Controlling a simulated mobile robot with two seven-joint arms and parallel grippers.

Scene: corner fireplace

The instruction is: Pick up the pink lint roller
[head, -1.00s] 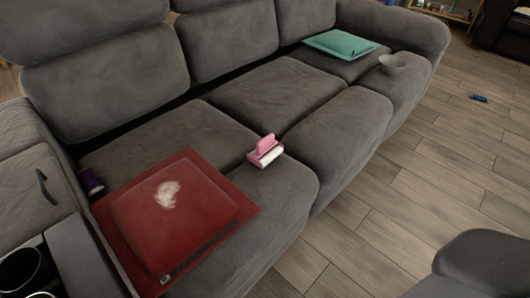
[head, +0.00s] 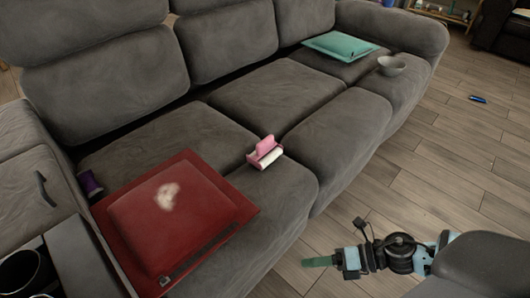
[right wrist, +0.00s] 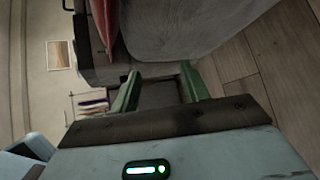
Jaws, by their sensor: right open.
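The pink lint roller (head: 265,152), with a white roll, lies on the front part of a grey sofa seat, right of the red cushion. My right gripper (head: 318,261) is in front of the sofa over the floor, below and right of the roller in the head view, and well apart from it. In the right wrist view its two green fingers (right wrist: 160,90) stand apart with nothing between them. The roller does not show in the right wrist view. My left gripper is not in view.
The grey sofa (head: 230,120) holds a red cushion (head: 130,225) with a pale fluffy patch, a purple spool (head: 90,184), a teal cushion (head: 340,46) and a bowl (head: 391,66). A small blue object (head: 478,99) lies on the mostly clear wooden floor (head: 420,160).

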